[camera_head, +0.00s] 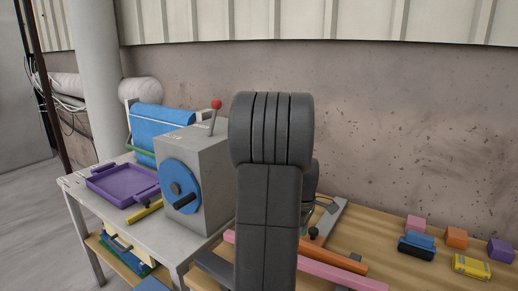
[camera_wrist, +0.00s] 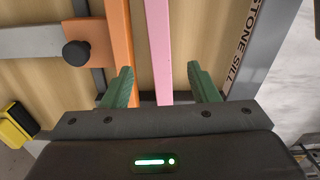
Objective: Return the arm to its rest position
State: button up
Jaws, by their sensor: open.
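My arm (camera_head: 268,180) stands upright in the middle of the head view and covers part of the bench behind it. My gripper (camera_wrist: 160,88) shows at the bottom of the wrist view with its two green fingers spread apart. Nothing is held between the fingers. A pink bar (camera_wrist: 159,45) runs between the fingers in the picture, below the gripper; I cannot tell the distance. An orange bar (camera_wrist: 119,45) lies left of it, close to the left finger. In the head view my gripper is hidden behind the arm.
A wooden bench (camera_head: 395,270) carries the pink bar (camera_head: 335,275), the orange bar (camera_head: 340,258), coloured blocks (camera_head: 456,237) and a yellow item (camera_head: 471,266). A grey table at left holds a purple tray (camera_head: 124,184) and a grey box with a blue wheel (camera_head: 178,187). A wall stands behind.

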notch_tip(320, 180, down, 8)
jog(key=shift+r, duration=0.1)
dwell(0.4)
